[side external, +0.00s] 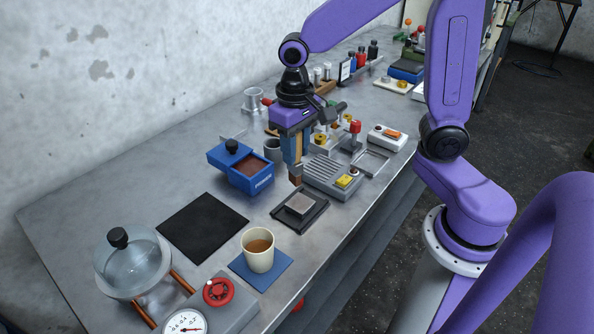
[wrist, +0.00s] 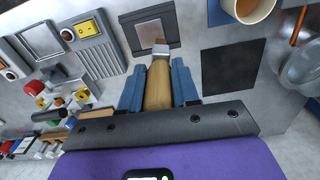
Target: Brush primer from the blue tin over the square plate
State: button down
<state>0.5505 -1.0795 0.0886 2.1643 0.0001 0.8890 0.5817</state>
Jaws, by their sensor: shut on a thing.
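My gripper (side external: 292,150) is shut on a brush, whose wooden handle (wrist: 158,88) sits between the blue fingers in the wrist view. The brush points down, its brown tip (side external: 295,181) just above the square plate; I cannot tell the exact gap. The square plate (side external: 299,205) is grey and lies on a dark tray (side external: 283,218). It also shows in the wrist view (wrist: 149,32), partly behind the brush's metal ferrule. The blue tin (side external: 262,183) stands left of the brush, open, with brown primer (side external: 254,168) inside. I do not see the tin in the wrist view.
A cup of brown drink (side external: 258,251) stands on a blue mat (side external: 279,272) near the plate. A black mat (side external: 203,228) lies left. A grey ribbed device (side external: 331,176) is close at right. A glass-domed vessel (side external: 131,262) and gauge box (side external: 236,301) stand in front.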

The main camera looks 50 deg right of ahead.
aim_at(295, 176)
jog(key=shift+f, duration=0.15)
jog(key=shift+f, duration=3.75)
jog(key=shift+d+f, duration=0.15)
jog(key=shift+d, duration=1.9)
jog(key=shift+a, duration=1.95)
jog(key=shift+a+r, duration=0.15)
jog(key=shift+r, duration=3.9)
